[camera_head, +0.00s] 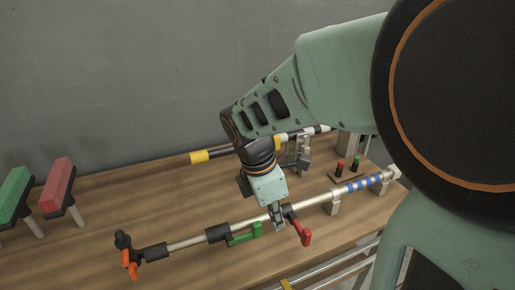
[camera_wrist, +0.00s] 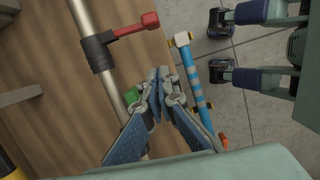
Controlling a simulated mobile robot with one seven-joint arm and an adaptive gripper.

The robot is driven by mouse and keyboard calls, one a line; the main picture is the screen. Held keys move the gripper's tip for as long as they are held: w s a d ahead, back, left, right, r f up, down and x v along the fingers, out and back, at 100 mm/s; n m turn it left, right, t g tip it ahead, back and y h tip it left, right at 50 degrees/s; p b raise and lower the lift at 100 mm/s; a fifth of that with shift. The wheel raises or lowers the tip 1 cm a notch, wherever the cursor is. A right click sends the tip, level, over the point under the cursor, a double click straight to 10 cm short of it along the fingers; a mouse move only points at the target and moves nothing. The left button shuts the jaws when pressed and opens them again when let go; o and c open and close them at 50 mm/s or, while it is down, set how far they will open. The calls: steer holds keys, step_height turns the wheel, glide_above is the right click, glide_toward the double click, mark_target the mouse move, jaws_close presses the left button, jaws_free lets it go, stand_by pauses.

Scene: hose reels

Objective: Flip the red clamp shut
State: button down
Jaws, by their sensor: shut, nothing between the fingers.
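The red clamp has a black collar on a silver pole and a red lever (camera_head: 305,236) that sticks out sideways from the pole toward the table's front edge. In the wrist view the red lever (camera_wrist: 138,26) stands roughly square to the pole, out from its black collar (camera_wrist: 98,51). My gripper (camera_head: 277,224) is shut and empty, pointing down beside the pole, just left of the red lever. In the wrist view my gripper's fingertips (camera_wrist: 160,74) are together, apart from the red lever. A green clamp lever (camera_head: 245,235) is left of my gripper, partly hidden by my fingers in the wrist view.
The silver pole (camera_head: 186,243) runs along the wooden table (camera_head: 110,205) on brackets, with orange handles (camera_head: 130,266) at its left end. Red (camera_head: 58,184) and green (camera_head: 14,194) blocks stand at left. A yellow-banded pole (camera_head: 199,157) lies behind.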

mark_target(300, 227)
steer(key=w+d+f, duration=0.1)
steer(key=d+f, duration=0.4)
steer(key=f, duration=0.1)
steer(key=shift+w+d+f, duration=0.15)
steer(key=shift+d+f, duration=0.05)
steer(key=shift+d, duration=0.05)
